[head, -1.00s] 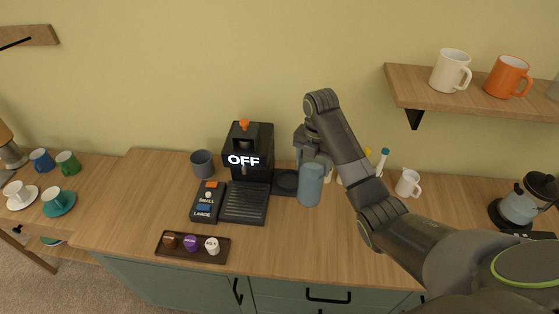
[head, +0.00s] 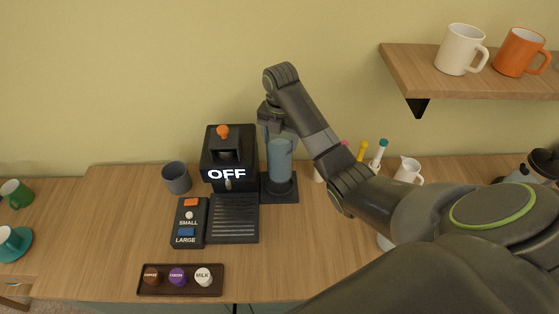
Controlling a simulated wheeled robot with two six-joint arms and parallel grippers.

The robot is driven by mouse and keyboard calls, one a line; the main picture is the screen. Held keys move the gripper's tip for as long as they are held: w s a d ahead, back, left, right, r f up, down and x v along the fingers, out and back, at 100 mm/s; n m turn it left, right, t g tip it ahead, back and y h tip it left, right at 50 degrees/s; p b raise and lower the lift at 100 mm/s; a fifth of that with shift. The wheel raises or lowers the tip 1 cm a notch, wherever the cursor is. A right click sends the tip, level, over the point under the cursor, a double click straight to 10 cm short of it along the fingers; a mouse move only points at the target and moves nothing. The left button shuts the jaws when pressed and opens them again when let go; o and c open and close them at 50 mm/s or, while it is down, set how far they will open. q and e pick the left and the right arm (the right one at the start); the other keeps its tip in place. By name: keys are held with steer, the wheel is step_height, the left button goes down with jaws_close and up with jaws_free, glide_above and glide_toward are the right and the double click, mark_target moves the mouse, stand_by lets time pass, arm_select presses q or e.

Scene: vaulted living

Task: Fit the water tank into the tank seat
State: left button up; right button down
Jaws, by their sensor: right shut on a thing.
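The water tank (head: 280,160) is a translucent blue cylinder. My right gripper (head: 277,134) is shut on its upper part and holds it upright. The tank seat (head: 292,193) is a dark square base with a round recess, joined to the right side of the black coffee machine (head: 217,160). The tank's lower end overlaps the seat's round recess in the picture. I cannot tell whether it touches the seat or hangs just above it. The machine's display reads OFF. My left gripper is not in view.
A control panel (head: 191,222) and a drip tray (head: 234,218) lie before the machine. A grey cup (head: 176,178) stands at its left. A capsule tray (head: 180,280) is near the front edge. Bottles and a white pitcher (head: 408,170) stand right, below a mug shelf (head: 450,85).

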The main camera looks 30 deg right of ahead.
steer(key=shift+w+f+b, duration=0.15)
steer(key=shift+f+b, duration=0.25)
steer(key=shift+f, duration=0.5)
steer(key=shift+w+f, duration=0.1)
steer(key=shift+f, duration=0.3)
step_height(320, 180, down, 3)
steer(key=shift+f, duration=0.2)
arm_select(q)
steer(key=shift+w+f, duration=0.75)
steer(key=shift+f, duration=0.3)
arm_select(e)
steer(key=shift+f, duration=0.15)
steer(key=shift+f, duration=0.1)
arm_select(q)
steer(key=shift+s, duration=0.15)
arm_select(e)
steer(key=shift+c, duration=1.4)
jaws_free()
